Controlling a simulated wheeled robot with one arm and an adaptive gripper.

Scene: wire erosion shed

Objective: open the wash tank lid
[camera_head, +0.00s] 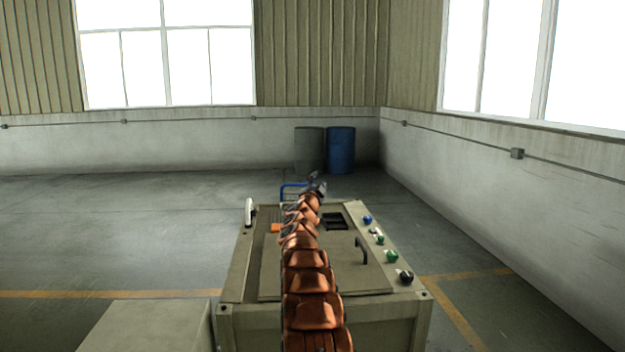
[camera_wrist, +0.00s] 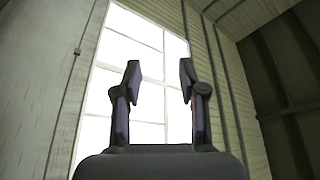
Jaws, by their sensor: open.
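The wash tank is a beige box, and its flat lid (camera_head: 346,274) lies shut on top. A dark arched handle (camera_head: 361,250) stands on the right part of the lid. My copper-coloured arm stretches over the middle of the tank and hides part of the lid. My gripper (camera_head: 316,184) is beyond the handle, above the tank's far end, small in the head view. In the wrist view my gripper (camera_wrist: 160,82) is open with nothing between its fingers, and it points up at a window.
Several coloured knobs, including a blue one (camera_head: 367,219) and a black one (camera_head: 405,276), line the tank's right rim. A dark square opening (camera_head: 335,221) is near the far end. A blue drum (camera_head: 340,150) stands by the wall.

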